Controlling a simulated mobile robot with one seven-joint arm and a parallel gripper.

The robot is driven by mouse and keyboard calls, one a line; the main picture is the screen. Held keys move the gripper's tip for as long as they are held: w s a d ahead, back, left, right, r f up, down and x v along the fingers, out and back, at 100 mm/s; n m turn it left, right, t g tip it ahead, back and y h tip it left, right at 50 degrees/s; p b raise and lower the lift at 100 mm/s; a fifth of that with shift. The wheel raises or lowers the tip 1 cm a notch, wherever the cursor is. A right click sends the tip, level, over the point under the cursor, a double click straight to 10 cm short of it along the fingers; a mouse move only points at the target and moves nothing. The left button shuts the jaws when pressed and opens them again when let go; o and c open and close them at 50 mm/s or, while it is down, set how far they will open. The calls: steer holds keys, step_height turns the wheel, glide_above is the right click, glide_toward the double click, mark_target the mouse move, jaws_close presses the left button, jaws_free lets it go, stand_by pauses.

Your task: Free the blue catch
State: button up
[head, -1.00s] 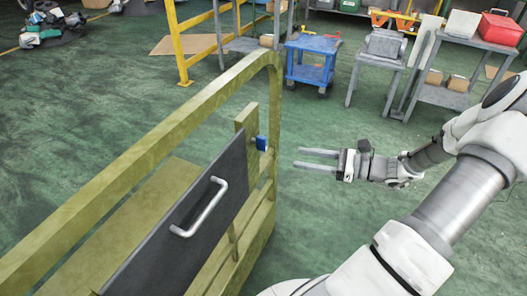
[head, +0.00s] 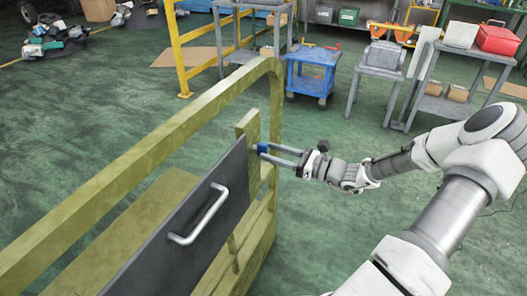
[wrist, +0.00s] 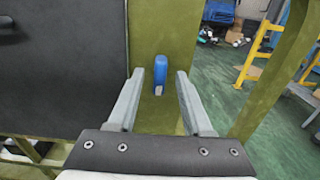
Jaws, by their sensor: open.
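The blue catch (head: 263,148) is on the yellow-green post (head: 250,125) beside the far edge of the dark grey panel (head: 180,225). In the wrist view the catch (wrist: 159,72) stands upright against the post, straight ahead between the fingers. My gripper (head: 266,152) is open, its two fingers pointing left at the catch. In the wrist view my gripper (wrist: 160,75) has a finger on each side of the catch's line, with a gap to either side. Whether the fingertips reach past the catch is hard to tell.
The panel has a silver handle (head: 199,215) and sits in a yellow-green railing frame (head: 130,160). A blue cart (head: 312,70), a grey table (head: 378,68) and a shelf with a red box (head: 498,40) stand behind. Green floor is open around my arm.

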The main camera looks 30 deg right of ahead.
mark_target(267, 151)
steer(key=shift+x, duration=1.65)
jaws_close()
